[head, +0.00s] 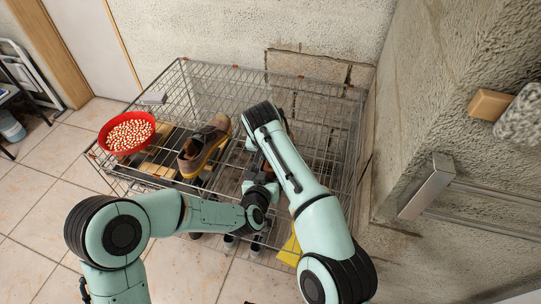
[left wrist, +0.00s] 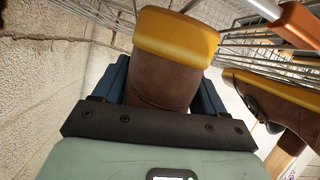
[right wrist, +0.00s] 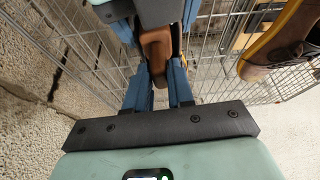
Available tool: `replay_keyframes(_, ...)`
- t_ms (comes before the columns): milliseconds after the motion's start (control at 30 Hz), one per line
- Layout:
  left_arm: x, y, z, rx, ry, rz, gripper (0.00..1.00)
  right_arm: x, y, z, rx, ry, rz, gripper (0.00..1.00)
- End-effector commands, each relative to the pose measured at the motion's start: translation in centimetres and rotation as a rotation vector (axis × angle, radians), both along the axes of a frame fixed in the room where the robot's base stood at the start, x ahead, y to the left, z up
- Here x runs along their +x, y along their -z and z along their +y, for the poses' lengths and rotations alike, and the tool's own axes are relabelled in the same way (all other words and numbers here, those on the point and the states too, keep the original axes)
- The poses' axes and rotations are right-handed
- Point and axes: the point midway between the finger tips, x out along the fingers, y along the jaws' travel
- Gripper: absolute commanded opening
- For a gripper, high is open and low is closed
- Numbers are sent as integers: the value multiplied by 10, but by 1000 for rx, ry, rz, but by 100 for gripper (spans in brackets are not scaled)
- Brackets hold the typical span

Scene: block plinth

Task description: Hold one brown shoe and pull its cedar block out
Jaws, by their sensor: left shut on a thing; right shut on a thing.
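A brown shoe with a yellow sole (left wrist: 170,75) fills the left wrist view between the blue fingers of my left gripper (left wrist: 160,82), which is shut on it. My right gripper (right wrist: 158,66) is shut on a smooth reddish-brown piece that looks like the cedar block (right wrist: 156,48). My left gripper shows just beyond it at the top of the right wrist view. I cannot tell how much of the block sits inside the shoe. In the head view, my arms hide most of both. The other brown shoe (head: 205,148) stands on the rack; it also shows in the right wrist view (right wrist: 285,40).
The wire rack (head: 190,85) stands against the rough wall, with a red bowl (head: 127,132) of nuts at its left. A yellow thing (head: 289,250) and dark shoes lie lower down. A metal rail (head: 428,187) juts from the right wall. My two arms cross close together.

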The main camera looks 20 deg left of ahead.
Motion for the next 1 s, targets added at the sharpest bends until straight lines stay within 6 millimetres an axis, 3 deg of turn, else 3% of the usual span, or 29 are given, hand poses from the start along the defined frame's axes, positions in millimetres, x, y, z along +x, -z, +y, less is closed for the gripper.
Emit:
replay_keyframes(500, 0, 1, 1, 0, -2, 1, 37, 0, -20, 1, 1, -1, -1, 0)
replay_keyframes(867, 0, 1, 1, 0, -2, 2, 37, 0, -23, 0, 1, -1, 0, 0)
replay_keyframes(900, 0, 1, 1, 0, -2, 2, 84, 0, -23, 0, 1, -1, 0, 0)
replay_keyframes(967, 0, 1, 1, 0, -2, 2, 100, 0, -23, 0, 1, -1, 0, 0)
replay_keyframes(1000, 0, 1, 1, -1, -1, 1, 100, 0, -23, 0, 1, -1, 0, 0)
